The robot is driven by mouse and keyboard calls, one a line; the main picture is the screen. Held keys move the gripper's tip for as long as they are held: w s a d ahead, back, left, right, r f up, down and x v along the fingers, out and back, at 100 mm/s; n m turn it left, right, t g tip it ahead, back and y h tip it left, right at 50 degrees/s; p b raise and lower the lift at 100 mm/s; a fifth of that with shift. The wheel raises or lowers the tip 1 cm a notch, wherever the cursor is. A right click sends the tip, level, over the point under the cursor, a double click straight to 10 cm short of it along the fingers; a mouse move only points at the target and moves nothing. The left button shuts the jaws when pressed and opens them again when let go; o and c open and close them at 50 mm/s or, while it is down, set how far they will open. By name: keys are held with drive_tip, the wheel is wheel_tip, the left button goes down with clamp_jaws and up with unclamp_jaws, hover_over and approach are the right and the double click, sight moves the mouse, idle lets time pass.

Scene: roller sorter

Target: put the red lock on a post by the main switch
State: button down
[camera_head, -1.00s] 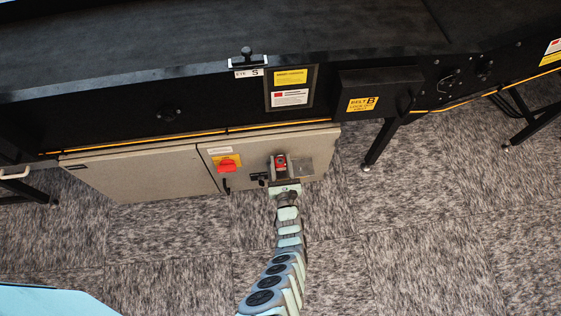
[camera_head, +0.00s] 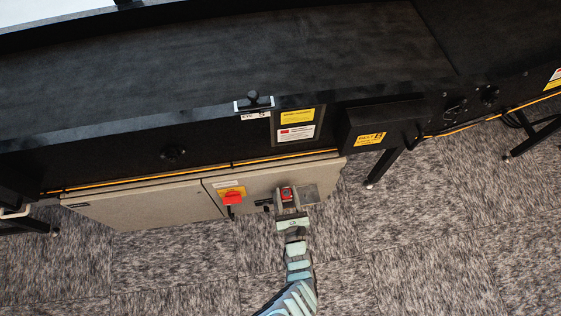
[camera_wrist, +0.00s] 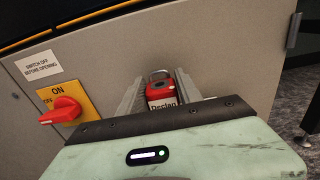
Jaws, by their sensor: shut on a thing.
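The red lock (camera_wrist: 161,90) is between the fingers of my gripper (camera_wrist: 160,92), its metal shackle pointing up and away; a white label on it reads "Declan". In the head view my gripper (camera_head: 287,196) is shut on the red lock (camera_head: 287,192) in front of the beige cabinet (camera_head: 150,203). The main switch is a red rotary handle on a yellow plate marked "ON" (camera_wrist: 65,110), left of my gripper; it also shows in the head view (camera_head: 232,198). The posts are not clearly seen; small dark parts (camera_head: 264,204) sit between switch and gripper.
A "switch off before opening" label (camera_wrist: 43,67) is above the switch. The black conveyor (camera_head: 230,75) overhangs the cabinet top. A black box with a yellow "BELT B" label (camera_head: 369,139) is to the right. Carpet (camera_head: 420,240) in front is free.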

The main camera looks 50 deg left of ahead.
drive_tip(key=shift+d+f, duration=0.1)
drive_tip(key=shift+f, duration=0.05)
drive_tip(key=shift+f+b, duration=1.2)
drive_tip(key=shift+b, duration=0.05)
drive_tip(key=shift+f+b, duration=0.3)
drive_tip(key=c, duration=0.7)
unclamp_jaws()
drive_tip(key=p+v, duration=0.1)
drive_tip(key=v, duration=0.9)
drive_tip(key=shift+s+d+p, duration=0.2)
drive_tip(key=shift+d+p, duration=0.1)
drive_tip(key=shift+p, duration=0.1)
